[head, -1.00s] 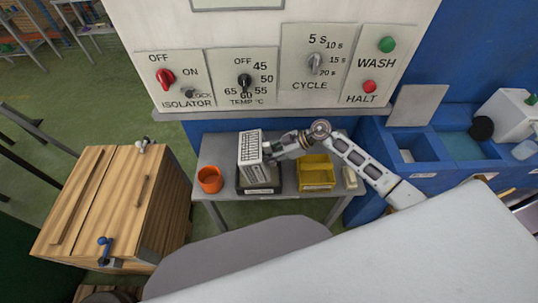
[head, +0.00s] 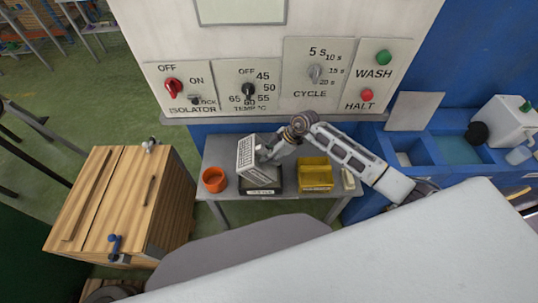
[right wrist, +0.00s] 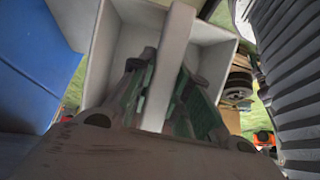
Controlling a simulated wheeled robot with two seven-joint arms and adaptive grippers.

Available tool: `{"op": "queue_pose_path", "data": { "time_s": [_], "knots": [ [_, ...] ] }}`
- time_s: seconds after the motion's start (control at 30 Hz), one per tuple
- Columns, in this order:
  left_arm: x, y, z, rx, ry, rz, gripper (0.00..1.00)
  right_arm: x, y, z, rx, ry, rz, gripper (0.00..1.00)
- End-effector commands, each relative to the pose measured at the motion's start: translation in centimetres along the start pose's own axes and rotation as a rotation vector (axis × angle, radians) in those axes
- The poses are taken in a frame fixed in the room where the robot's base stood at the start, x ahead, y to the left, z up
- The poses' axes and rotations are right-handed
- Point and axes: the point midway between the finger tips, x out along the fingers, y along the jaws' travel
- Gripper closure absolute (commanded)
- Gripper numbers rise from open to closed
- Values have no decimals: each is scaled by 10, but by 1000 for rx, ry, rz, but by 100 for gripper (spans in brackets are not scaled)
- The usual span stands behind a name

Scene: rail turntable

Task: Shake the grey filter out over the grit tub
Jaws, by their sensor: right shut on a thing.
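The grey filter (head: 248,158), a box with a slatted face, is in my right gripper (head: 266,156). It is tilted over a black tub (head: 247,190) with a front label too small to read. The filter hides most of that tub's inside, and I cannot tell whether they touch. In the right wrist view the filter's pale open back (right wrist: 124,50) shows, with a bar across it between the fingers of my right gripper (right wrist: 168,92), which is shut on the bar. My left gripper is not in view.
On the grey table (head: 222,208), an orange pot (head: 214,180) stands left of the black tub and a yellow bin (head: 316,175) right of it. A wooden cabinet (head: 118,205) stands left, blue basins (head: 425,155) right. A control panel (head: 280,75) rises behind.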

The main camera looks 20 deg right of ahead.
Motion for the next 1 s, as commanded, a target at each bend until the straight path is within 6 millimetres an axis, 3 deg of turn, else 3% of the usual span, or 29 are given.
{"op": "queue_pose_path", "data": {
  "time_s": [0.47, 1.0],
  "knots": [
    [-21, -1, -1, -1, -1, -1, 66, -9, 2, -15, -2, -268, 5, 100],
    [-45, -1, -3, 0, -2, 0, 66, -4, 1, -26, -2, -549, 2, 100]
  ]
}}
